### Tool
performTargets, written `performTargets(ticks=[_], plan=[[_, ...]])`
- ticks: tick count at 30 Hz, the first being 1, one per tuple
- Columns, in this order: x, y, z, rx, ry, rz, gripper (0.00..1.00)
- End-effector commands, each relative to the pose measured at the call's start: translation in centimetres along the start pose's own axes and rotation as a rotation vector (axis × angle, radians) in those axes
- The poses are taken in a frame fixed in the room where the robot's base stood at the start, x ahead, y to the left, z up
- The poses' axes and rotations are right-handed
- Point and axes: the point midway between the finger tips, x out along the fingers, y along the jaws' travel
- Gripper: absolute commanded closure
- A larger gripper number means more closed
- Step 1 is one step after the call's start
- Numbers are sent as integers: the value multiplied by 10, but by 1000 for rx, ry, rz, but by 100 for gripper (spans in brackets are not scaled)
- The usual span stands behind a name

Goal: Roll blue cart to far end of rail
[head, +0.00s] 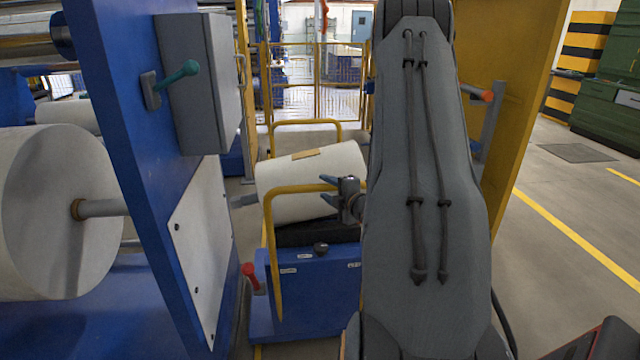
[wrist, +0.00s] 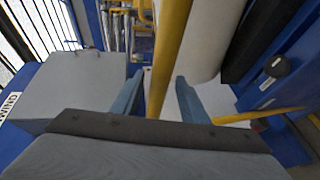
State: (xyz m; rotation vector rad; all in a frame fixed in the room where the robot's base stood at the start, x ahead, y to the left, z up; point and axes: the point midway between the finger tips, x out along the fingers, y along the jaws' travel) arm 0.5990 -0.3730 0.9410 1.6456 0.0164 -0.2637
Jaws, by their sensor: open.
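The blue cart (head: 305,300) stands low in the middle of the head view, with a yellow tube handle (head: 268,235) on its near side and a large white roll (head: 310,180) lying on it. My gripper (head: 324,190) is at the handle's upper bar, in front of the roll. In the wrist view my gripper (wrist: 158,98) is open. The yellow handle bar (wrist: 170,50) passes between its two fingers, with a gap showing on either side. The cart's blue panel with a black knob (wrist: 275,66) is at the right there. The rail cannot be made out clearly; my arm hides the cart's right side.
A blue machine frame (head: 130,150) with a grey box and teal lever (head: 178,74) stands close on the left. A yellow panel (head: 520,90) stands right of my arm. Yellow fencing (head: 300,85) is behind. Open floor (head: 560,270) lies to the right.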

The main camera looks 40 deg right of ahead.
Motion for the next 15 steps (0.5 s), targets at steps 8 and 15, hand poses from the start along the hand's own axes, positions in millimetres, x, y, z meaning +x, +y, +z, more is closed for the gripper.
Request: performTargets(ticks=[8,15], plan=[[38,0,0,1,1,-1,60],[49,0,0,2,0,-1,60]])
